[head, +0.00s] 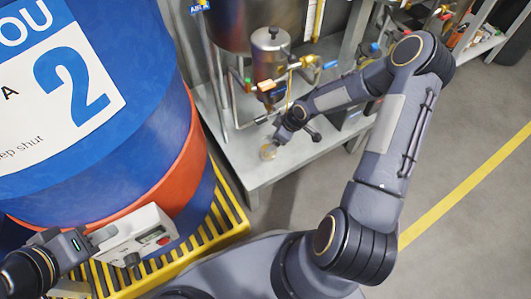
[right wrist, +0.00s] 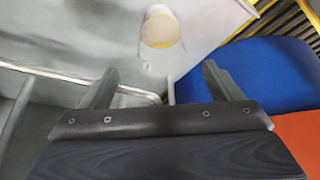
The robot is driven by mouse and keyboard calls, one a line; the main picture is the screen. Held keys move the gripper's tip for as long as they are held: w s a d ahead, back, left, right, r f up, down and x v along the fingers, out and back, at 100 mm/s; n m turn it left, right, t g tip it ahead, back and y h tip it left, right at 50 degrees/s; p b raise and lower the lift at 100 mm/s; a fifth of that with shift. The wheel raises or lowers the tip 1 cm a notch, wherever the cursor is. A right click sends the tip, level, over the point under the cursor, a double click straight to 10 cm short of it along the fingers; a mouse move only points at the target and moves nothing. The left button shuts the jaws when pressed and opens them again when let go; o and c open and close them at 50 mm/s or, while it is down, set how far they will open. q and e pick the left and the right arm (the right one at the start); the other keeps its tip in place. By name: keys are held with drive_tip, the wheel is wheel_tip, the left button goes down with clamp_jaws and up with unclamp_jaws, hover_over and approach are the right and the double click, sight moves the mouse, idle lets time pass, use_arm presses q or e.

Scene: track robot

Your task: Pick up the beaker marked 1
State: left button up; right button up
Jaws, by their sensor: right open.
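A small clear beaker (head: 268,151) with yellowish contents stands on the grey metal bench. It also shows in the right wrist view (right wrist: 161,32), beyond the fingertips; no number can be read on it. My right gripper (right wrist: 160,85) is open and empty, its two fingers spread on either side, apart from the beaker. In the head view my right wrist hangs just above and right of the beaker, and the fingers are hard to make out.
The metal bench (head: 262,178) carries a steel vessel (head: 270,52) with brass valves and pipes close behind the beaker. A large blue drum (head: 100,130) marked 2 stands at left on a yellow-edged grated pallet (head: 228,208). Open floor (head: 470,140) lies to the right.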

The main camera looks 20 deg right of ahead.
sight(268, 142)
drive_tip(key=b+x, duration=0.1)
drive_tip(key=x, duration=0.1)
drive_tip(key=b+x, duration=0.1)
drive_tip(key=x, duration=0.1)
drive_tip(key=b+x, duration=0.1)
drive_tip(key=x, duration=0.1)
drive_tip(key=shift+w+a+f+b, duration=0.15)
drive_tip(key=shift+w+a+b, duration=0.1)
drive_tip(key=shift+a+b, duration=0.1)
drive_tip(key=c, duration=1.6)
drive_tip(key=shift+o, duration=0.2)
drive_tip(key=shift+r, duration=0.3)
